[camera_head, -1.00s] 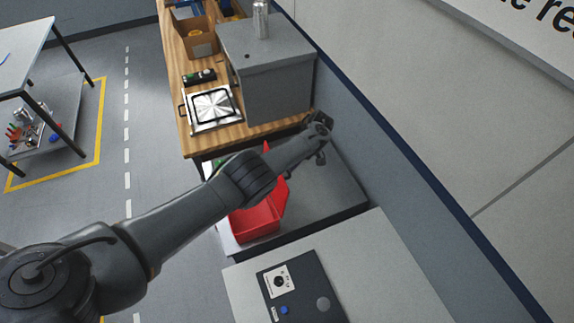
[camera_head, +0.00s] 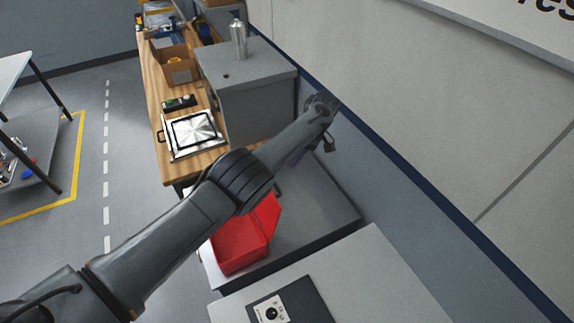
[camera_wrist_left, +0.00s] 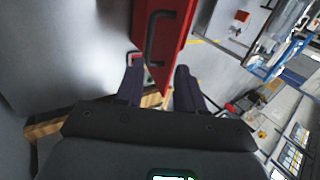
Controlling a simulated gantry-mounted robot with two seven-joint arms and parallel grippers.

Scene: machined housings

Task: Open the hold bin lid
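The red hold bin (camera_head: 238,247) sits on a low grey surface in the head view, partly hidden behind my left forearm. Its red lid (camera_head: 266,217) stands raised on the bin's right side. In the left wrist view a red panel, which looks like the lid (camera_wrist_left: 172,30), shows beyond the fingers with a dark bar handle (camera_wrist_left: 154,48) on it. My left gripper (camera_head: 322,104) is up and right of the bin, near the wall. In the wrist view its two fingers (camera_wrist_left: 159,88) are apart with nothing gripped between them. My right gripper is not in view.
A wooden bench (camera_head: 150,95) behind holds a grey box (camera_head: 250,105), a metal bottle (camera_head: 238,40), a silver tray (camera_head: 193,133) and a cardboard box (camera_head: 177,65). A pale worktop (camera_head: 370,275) lies in front. The wall (camera_head: 400,110) is close on the right.

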